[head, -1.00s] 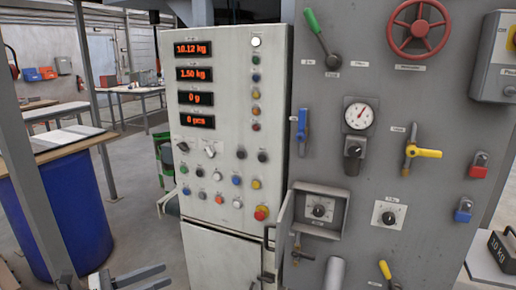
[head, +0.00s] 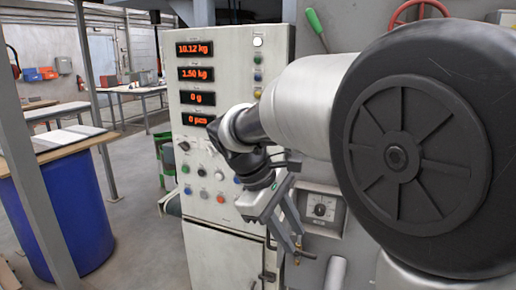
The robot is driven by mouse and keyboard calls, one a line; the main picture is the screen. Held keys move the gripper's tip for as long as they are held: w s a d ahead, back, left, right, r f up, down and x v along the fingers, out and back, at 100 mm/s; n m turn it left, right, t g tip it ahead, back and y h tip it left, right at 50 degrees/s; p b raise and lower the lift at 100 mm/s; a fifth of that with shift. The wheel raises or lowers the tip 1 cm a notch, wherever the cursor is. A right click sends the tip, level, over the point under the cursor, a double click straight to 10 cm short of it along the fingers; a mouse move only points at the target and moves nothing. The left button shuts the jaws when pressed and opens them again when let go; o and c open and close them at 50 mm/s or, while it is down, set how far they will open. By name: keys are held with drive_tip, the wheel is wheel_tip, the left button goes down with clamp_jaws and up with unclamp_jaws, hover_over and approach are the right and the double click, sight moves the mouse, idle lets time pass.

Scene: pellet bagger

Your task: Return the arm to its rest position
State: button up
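My arm reaches in from the right in the head view, its large dark round joint close to the camera. My gripper (head: 268,208) hangs at the arm's end, in front of the right edge of the light control cabinet (head: 210,240) and beside the small open-doored box with a dial (head: 320,207). Its fingers overlap the box door in the picture, so I cannot tell their spacing or whether they touch anything. I see no object held in it.
The grey valve panel is largely hidden behind my arm; a green-handled lever (head: 316,28) and part of a red handwheel (head: 418,12) show above. A blue drum (head: 65,215) and a grey post (head: 40,190) stand left. Open floor (head: 140,235) lies between drum and cabinet.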

drive_tip(key=s+d+m+t+y, duration=0.2)
drive_tip(key=s+d+m+y, duration=0.15)
drive_tip(key=s+m, duration=0.35)
drive_tip(key=s+d+m+t+y, duration=0.2)
drive_tip(key=s+d+m+t, duration=0.15)
drive_tip(key=s, duration=0.65)
wheel_tip(320, 180, up, 17)
drive_tip(key=p, duration=1.6)
drive_tip(key=shift+w+g, duration=0.2)
drive_tip(key=shift+g, duration=0.25)
drive_tip(key=shift+m, duration=0.25)
